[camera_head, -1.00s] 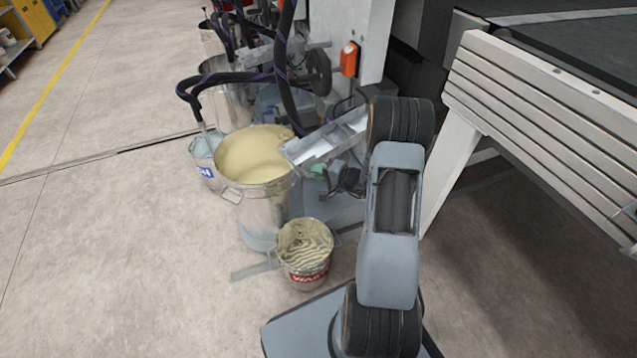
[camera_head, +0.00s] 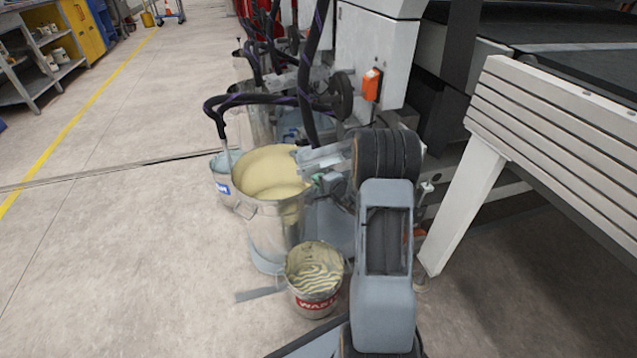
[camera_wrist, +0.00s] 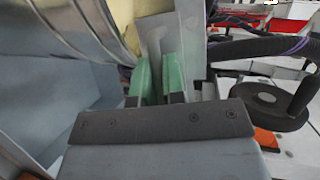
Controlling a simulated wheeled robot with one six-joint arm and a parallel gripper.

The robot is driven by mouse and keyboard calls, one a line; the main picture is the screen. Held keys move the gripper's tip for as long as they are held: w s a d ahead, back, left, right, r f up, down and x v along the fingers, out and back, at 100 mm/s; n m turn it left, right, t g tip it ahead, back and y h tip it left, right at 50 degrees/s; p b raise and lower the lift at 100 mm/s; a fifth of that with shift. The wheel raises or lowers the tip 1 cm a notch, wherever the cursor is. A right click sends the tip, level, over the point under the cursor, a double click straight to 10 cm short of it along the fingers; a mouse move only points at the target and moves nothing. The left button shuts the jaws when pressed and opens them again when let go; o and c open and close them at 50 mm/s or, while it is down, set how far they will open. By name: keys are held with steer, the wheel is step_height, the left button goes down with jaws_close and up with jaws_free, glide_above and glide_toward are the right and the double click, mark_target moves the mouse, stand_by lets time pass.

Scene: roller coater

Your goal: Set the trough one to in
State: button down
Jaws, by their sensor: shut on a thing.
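The trough (camera_head: 325,155) is a pale metal channel that reaches from the machine to the rim of a large metal bucket of cream-coloured liquid (camera_head: 268,170). My gripper (camera_head: 326,182) is at the near side of the trough, partly hidden by my own arm in the head view. In the wrist view its green fingertips (camera_wrist: 158,77) stand close together with a thin metal part of the trough (camera_wrist: 156,45) between them. The gripper is shut on that part. The trough's machine end is hidden behind my arm.
A small pail labelled WAS- (camera_head: 315,280) stands in front of the large bucket. A blue-labelled pail (camera_head: 223,180) with a hose stands left. The machine carries a black handwheel (camera_head: 342,95) and an orange box (camera_head: 371,84). A slatted white panel (camera_head: 550,130) stands right. Floor left is open.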

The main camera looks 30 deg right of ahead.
steer(key=shift+w+r, duration=0.15)
steer(key=c, duration=1.3)
jaws_free()
steer(key=shift+w, duration=0.1)
steer(key=shift+o, duration=0.4)
steer(key=shift+r, duration=0.1)
steer(key=shift+r, duration=0.1)
steer(key=f+p+v, duration=0.1)
steer(key=p+v, duration=0.2)
steer(key=v, duration=1.1)
steer(key=shift+p, duration=0.35)
